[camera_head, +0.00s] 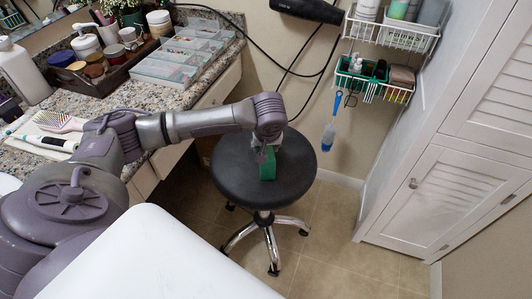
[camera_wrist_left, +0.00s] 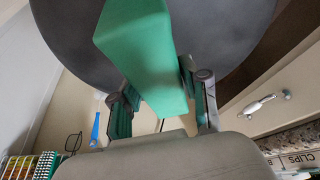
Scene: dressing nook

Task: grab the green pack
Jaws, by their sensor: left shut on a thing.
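The green pack (camera_head: 267,163) is a small upright box at the black round stool seat (camera_head: 240,180) in the head view. In the left wrist view the green pack (camera_wrist_left: 140,50) fills the space between the fingers. My left gripper (camera_head: 266,150) is shut on it, with one finger on each side; it also shows in the left wrist view (camera_wrist_left: 160,95). I cannot tell whether the pack's base touches the seat. My right gripper is in neither view.
A granite counter (camera_head: 190,95) with a clear organizer (camera_head: 178,62), jars and brushes stands at the left. Wire baskets (camera_head: 374,82) hang on the back wall, with a blue brush (camera_head: 329,130) below them. A white louvered cabinet (camera_head: 430,180) stands at the right. Tiled floor surrounds the stool.

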